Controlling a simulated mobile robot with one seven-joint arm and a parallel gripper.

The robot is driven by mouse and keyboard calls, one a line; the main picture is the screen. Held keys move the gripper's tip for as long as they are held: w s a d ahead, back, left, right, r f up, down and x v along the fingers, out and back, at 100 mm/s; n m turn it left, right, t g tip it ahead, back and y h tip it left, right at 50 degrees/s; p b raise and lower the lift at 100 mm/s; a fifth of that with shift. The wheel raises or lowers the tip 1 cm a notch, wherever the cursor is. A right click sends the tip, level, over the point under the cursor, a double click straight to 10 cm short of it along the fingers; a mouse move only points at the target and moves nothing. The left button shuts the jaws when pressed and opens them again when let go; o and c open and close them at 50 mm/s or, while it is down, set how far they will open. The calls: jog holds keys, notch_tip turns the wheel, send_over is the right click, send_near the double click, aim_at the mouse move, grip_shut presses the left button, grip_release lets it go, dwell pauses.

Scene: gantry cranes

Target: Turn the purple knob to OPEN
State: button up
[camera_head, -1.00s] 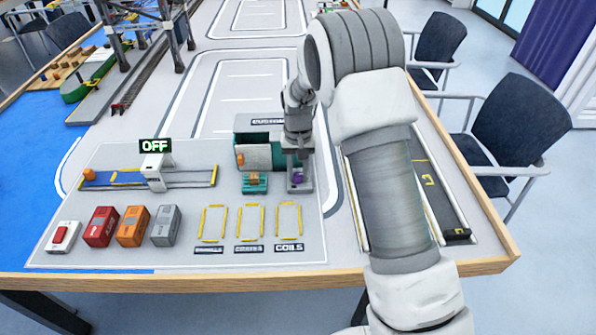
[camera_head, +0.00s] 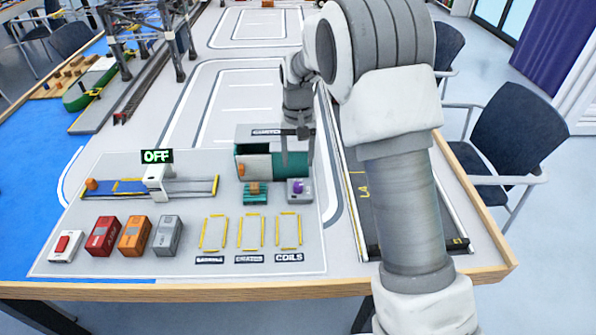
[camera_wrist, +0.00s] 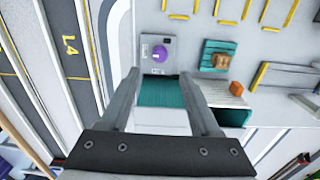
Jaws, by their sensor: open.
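The purple knob (camera_head: 298,187) sits on a small grey panel (camera_head: 307,198) in front of the right end of the teal customs box (camera_head: 291,164). The knob (camera_wrist: 159,54) is plain in the wrist view, on its grey panel (camera_wrist: 147,66); its labels are too small to read, so I cannot tell its setting.
A teal block with an orange-brown top (camera_head: 255,191) stands just left of the knob panel. A white panel with an orange handle (camera_head: 252,168) covers the box's left part. Several coloured blocks and yellow outlines lie at the front. A sign (camera_head: 157,156) reads OFF.

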notch_tip(320, 180, up, 8)
jog(key=p, duration=0.1)
jog(key=shift+r, duration=0.2)
jog(key=shift+r, duration=0.1)
jog(key=s+d+r+t+p, duration=0.1)
jog(key=s+d+r+p, duration=0.15)
jog(key=s+r, duration=0.4)
jog(key=s+d+r+t+p, duration=0.1)
jog(key=s+d+r+t, duration=0.1)
jog(key=s+d+r, duration=0.35)
jog(key=s+d+r+t+p, duration=0.1)
jog(key=s+r, duration=0.1)
jog(key=s, duration=0.7)
jog(key=s+d+r+t+p, duration=0.1)
jog(key=s+d+r, duration=0.1)
jog(key=s, duration=0.7)
jog(key=shift+s+r+t+p, duration=0.2)
jog(key=shift+r+t+p, duration=0.15)
jog(key=shift+r, duration=0.35)
jog(key=shift+d, duration=0.1)
